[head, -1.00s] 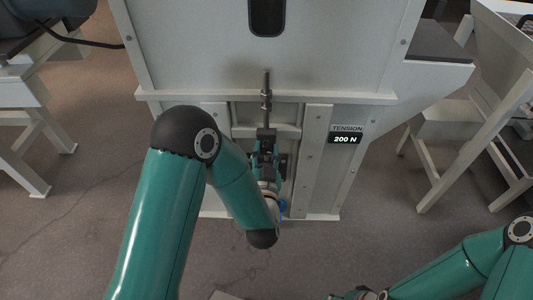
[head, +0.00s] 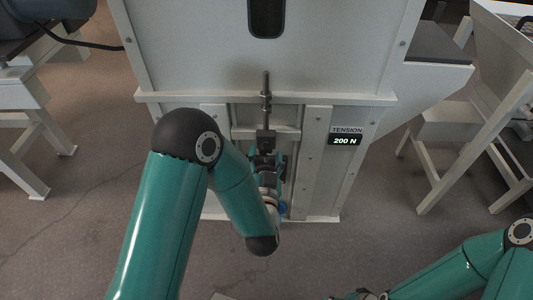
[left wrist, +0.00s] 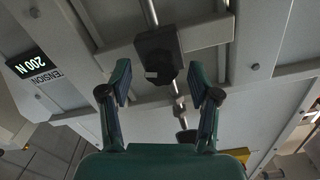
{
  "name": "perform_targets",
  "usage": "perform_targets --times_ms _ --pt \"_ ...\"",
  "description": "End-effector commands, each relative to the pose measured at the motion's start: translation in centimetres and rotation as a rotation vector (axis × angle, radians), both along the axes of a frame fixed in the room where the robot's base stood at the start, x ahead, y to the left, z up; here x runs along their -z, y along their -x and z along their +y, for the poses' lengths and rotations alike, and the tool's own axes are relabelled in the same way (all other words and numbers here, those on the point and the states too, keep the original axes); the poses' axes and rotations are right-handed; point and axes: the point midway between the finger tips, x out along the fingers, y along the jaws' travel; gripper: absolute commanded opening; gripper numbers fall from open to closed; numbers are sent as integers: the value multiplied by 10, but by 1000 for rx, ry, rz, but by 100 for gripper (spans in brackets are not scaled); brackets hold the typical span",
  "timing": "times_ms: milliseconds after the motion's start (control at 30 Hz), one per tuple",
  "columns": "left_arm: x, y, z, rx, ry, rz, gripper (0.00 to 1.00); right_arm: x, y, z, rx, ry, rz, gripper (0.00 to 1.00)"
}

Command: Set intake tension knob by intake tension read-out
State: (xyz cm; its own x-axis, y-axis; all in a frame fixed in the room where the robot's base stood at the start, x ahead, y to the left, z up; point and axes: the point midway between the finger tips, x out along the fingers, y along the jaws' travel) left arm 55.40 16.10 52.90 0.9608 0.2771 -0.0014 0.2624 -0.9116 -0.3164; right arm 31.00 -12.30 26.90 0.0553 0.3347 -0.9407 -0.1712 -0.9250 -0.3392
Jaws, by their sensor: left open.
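The intake tension read-out (head: 345,141) is a small black display showing 200 N under a TENSION label, on the right of the machine's frame. A dark block (head: 265,135), which looks like the tension knob, sits on a vertical threaded rod (head: 266,82) in the frame's middle. In the left wrist view the dark block (left wrist: 158,52) has a small pale mark. My left gripper (head: 266,158) is just below the block. In the left wrist view its open fingers (left wrist: 158,72) stand either side of the block's near end, with gaps visible.
The pale machine housing (head: 190,50) rises above the rod. Upright frame rails (head: 313,155) flank the rod closely. Pale stands are at left (head: 20,135) and right (head: 450,150). Bare floor (head: 90,180) lies around the machine.

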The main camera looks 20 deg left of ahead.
Motion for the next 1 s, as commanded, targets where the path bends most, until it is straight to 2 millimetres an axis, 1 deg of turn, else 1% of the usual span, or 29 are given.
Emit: perform_targets --times_ms 200,300,400,567,1000 --pt "1 33 -11 6 -2 3 62 0 0 0 0 0 0 57" --pt "1 47 -15 5 -2 2 62 0 0 0 0 0 0 57" --pt "1 56 -17 3 -3 2 62 0 0 0 0 0 0 57" --pt "1 61 -18 1 -2 0 62 0 0 0 0 0 0 57" --pt "1 61 -17 -2 -2 1 62 1 0 0 0 0 0 57"
